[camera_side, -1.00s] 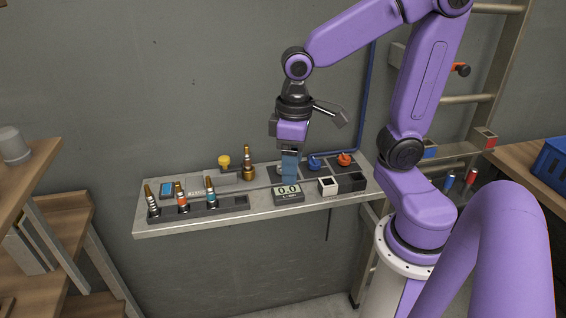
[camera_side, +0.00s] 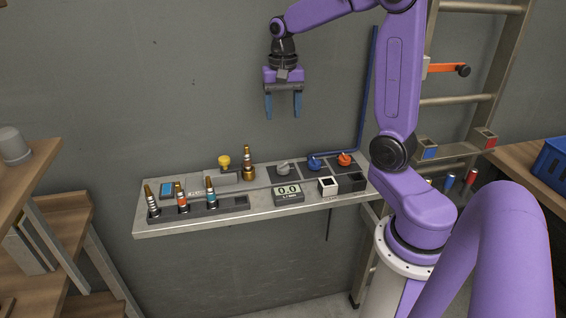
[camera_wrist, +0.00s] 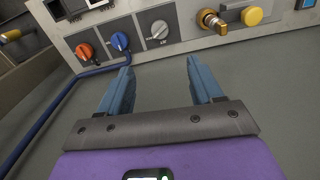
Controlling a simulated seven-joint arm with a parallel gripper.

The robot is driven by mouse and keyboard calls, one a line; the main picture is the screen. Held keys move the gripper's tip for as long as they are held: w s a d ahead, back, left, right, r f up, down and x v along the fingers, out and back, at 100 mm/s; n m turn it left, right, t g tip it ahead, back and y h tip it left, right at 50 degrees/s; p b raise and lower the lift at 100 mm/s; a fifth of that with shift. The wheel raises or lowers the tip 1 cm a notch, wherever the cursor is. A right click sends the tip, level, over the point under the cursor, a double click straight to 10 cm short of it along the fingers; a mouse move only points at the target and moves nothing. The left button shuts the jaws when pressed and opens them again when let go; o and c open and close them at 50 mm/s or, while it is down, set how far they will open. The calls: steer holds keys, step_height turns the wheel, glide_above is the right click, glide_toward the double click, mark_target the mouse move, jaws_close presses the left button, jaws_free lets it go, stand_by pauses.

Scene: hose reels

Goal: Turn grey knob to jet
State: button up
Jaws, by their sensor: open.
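The grey knob (camera_side: 283,168) sits on a dark plate on the shelf panel, left of the blue knob (camera_side: 314,163) and the orange knob (camera_side: 344,159). In the wrist view the grey knob (camera_wrist: 159,29) shows at top centre, with small markings around it that I cannot read. My gripper (camera_side: 283,116) is open and empty, fingers pointing down, well above the grey knob and apart from it. Its two blue fingers (camera_wrist: 160,70) also show in the wrist view, spread wide with nothing between them.
Several nozzles stand in a dark rack (camera_side: 232,203). A white box (camera_side: 327,186) is at the right front.

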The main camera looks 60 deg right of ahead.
mark_target(283, 165)
step_height(283, 165, down, 17)
steer(key=shift+r, duration=0.1)
stand_by(0.4)
steer(key=c, duration=1.1)
